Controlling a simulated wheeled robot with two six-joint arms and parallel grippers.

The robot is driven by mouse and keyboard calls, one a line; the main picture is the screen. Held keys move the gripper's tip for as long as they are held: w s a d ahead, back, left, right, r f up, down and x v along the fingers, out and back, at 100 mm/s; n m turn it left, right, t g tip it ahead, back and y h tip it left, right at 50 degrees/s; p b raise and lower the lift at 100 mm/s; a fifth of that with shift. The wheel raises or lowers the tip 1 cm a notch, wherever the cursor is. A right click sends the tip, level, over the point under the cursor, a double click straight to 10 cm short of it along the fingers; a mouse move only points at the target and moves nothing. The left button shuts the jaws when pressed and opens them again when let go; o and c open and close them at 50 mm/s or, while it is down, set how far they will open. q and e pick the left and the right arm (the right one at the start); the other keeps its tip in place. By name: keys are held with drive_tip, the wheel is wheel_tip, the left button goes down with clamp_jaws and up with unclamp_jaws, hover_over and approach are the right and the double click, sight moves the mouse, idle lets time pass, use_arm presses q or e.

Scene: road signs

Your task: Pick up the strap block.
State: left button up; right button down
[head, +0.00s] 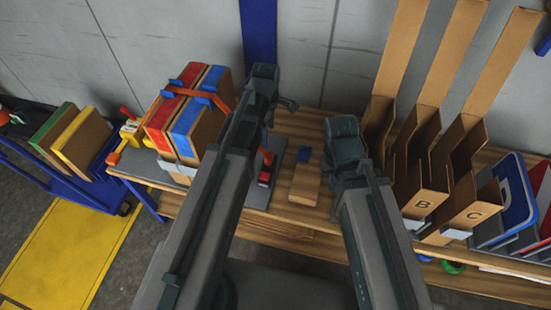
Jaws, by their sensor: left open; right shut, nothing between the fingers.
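I cannot tell for certain which thing is the strap block. A light wooden block (305,186) with a small blue piece (304,155) at its far end lies on the wooden bench between my two arms. My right gripper (343,137) is shut and empty, right of the block. What lies under both arms is hidden.
Cardboard holders marked B and C (473,195) and blue signs (515,200) stand at right. A blue cart (75,190) with boards is at far left.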

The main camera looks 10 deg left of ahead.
sight(269, 155)
use_arm(q)
drive_tip(key=shift+f+b, duration=4.35)
use_arm(e)
wheel_tip(269, 155, down, 9)
drive_tip(key=shift+r, duration=0.2)
use_arm(q)
wheel_tip(269, 155, down, 5)
drive_tip(key=b, duration=0.5)
drive_tip(key=shift+s+d+f, duration=0.15)
use_arm(e)
wheel_tip(269, 155, down, 5)
drive_tip(key=shift+f, duration=0.2)
drive_tip(key=shift+r, duration=0.1)
use_arm(q)
drive_tip(key=shift+c, duration=0.2)
clamp_jaws()
